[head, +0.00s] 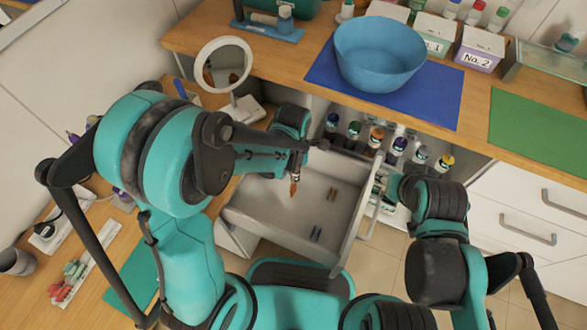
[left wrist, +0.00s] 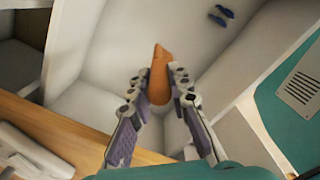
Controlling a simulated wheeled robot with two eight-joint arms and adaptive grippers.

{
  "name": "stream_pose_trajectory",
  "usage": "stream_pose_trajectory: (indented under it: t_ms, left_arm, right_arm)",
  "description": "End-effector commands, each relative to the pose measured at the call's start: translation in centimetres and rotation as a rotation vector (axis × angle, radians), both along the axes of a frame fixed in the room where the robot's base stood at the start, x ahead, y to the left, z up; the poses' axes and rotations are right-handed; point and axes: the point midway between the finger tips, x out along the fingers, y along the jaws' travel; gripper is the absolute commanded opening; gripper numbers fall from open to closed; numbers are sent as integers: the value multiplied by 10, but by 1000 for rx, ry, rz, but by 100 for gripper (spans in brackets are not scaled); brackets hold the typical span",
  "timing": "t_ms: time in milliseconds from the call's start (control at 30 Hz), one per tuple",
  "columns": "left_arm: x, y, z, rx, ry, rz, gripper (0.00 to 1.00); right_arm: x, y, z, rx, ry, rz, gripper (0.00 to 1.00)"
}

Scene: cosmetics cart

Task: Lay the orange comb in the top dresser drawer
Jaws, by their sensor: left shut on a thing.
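The orange comb (head: 293,189) is in my left gripper (head: 297,165), over the inside of the open white dresser drawer (head: 352,232). In the left wrist view the comb (left wrist: 159,72) stands between the two fingertips of the left gripper (left wrist: 160,86), which are shut on it. Part of the comb is hidden by the fingers. I cannot tell whether its lower end touches the drawer floor. My right gripper (head: 391,184) is by the drawer's front handle (head: 376,208), largely hidden behind its own arm; its jaws cannot be made out.
Small dark and brown items (head: 316,233) lie in the drawer; dark blue ones (left wrist: 221,15) show in the wrist view. Several bottles (head: 376,138) stand on a shelf behind it. A round mirror (head: 223,65) and a blue bowl (head: 379,53) stand on the wooden top.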

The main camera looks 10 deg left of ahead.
Motion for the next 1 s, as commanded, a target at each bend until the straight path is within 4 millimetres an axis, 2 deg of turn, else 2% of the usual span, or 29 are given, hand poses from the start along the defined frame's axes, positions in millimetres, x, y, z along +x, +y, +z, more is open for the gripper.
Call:
stream_pose_trajectory:
  t_ms: [500,1000]
  left_arm:
    - [0,0,-26,0,0,0,0]
    - [0,0,-29,0,0,0,0]
  right_arm:
    - [0,0,0,0,0,0,40]
    - [0,0,0,0,0,0,40]
